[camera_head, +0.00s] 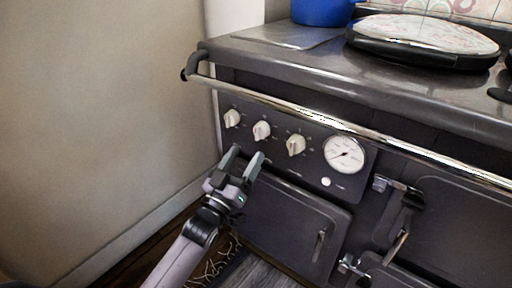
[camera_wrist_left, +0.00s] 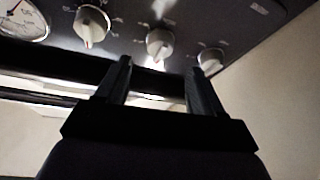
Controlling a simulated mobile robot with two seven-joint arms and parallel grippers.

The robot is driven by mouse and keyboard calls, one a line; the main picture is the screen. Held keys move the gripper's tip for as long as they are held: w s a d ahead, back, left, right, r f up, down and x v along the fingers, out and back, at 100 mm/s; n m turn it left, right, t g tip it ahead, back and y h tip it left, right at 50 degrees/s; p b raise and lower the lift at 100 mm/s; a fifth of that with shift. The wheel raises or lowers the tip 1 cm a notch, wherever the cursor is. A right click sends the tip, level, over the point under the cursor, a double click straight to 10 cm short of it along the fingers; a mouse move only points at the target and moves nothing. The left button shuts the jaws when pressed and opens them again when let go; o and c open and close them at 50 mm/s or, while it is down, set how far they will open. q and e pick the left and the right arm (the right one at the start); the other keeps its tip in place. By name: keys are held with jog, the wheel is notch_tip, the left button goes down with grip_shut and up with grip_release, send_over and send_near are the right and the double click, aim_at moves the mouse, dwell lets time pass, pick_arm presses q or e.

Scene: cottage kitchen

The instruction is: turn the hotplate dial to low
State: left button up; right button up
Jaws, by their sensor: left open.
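Three cream dials sit in a row on the dark front panel of the range: a left dial (camera_head: 232,118), a middle dial (camera_head: 261,130) and a right dial (camera_head: 296,144). Their labels are too small to read, so I cannot tell which is the hotplate's. My left gripper (camera_head: 243,156) is open and empty, just below the left and middle dials. In the left wrist view the order is reversed, and the middle dial (camera_wrist_left: 160,43) shows beyond the gap between my fingertips (camera_wrist_left: 160,68), apart from them. My right gripper is not in view.
A chrome rail (camera_head: 300,112) runs across the range above the dials. A round gauge (camera_head: 343,154) is right of them, with oven doors (camera_head: 290,228) below. A round hotplate lid (camera_head: 422,38) and a blue pot (camera_head: 322,11) are on top. A bare wall (camera_head: 90,120) stands left.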

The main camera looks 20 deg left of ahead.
aim_at(257, 137)
pick_arm(q)
jog(key=shift+b+x, duration=0.75)
jog(key=shift+x, duration=2.6)
jog(key=c, duration=1.1)
